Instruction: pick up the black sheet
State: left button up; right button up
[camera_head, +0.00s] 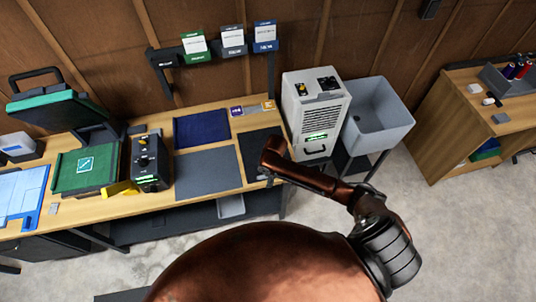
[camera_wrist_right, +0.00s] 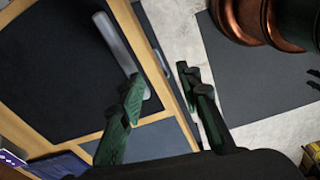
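The black sheet (camera_head: 257,148) lies flat at the right end of the wooden table, partly hidden by my right arm in the head view. It fills the upper left of the right wrist view (camera_wrist_right: 50,70). A pale grey bar (camera_wrist_right: 114,42) lies over the sheet near the table's front edge. My right gripper (camera_wrist_right: 168,106) is open and empty. One green finger is over the sheet's edge area; the other is out past the table edge, over the floor. I cannot tell whether a finger touches the sheet. My left gripper is not in view.
A grey sheet (camera_head: 208,171) and a blue sheet (camera_head: 201,128) lie left of the black one. A white machine (camera_head: 316,112) and a grey sink (camera_head: 376,117) stand right of the table. A black control box (camera_head: 149,162) is further left.

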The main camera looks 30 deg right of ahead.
jog(key=shift+n+g+h, duration=0.3)
jog(key=shift+n+h, duration=0.2)
jog(key=shift+n, duration=0.3)
jog(key=w+d+r, duration=0.1)
jog(key=r, duration=0.1)
jog(key=w+d+r, duration=0.2)
jog(key=shift+p, duration=0.3)
jog(key=shift+w+d+f+p, duration=0.1)
jog(key=shift+w+f+p, duration=0.1)
jog(key=shift+f, duration=1.7)
jog(key=shift+w+d+f+p, duration=0.1)
jog(key=shift+f+p, duration=0.05)
jog(key=shift+f, duration=1.7)
jog(key=shift+c, duration=0.5)
grip_shut()
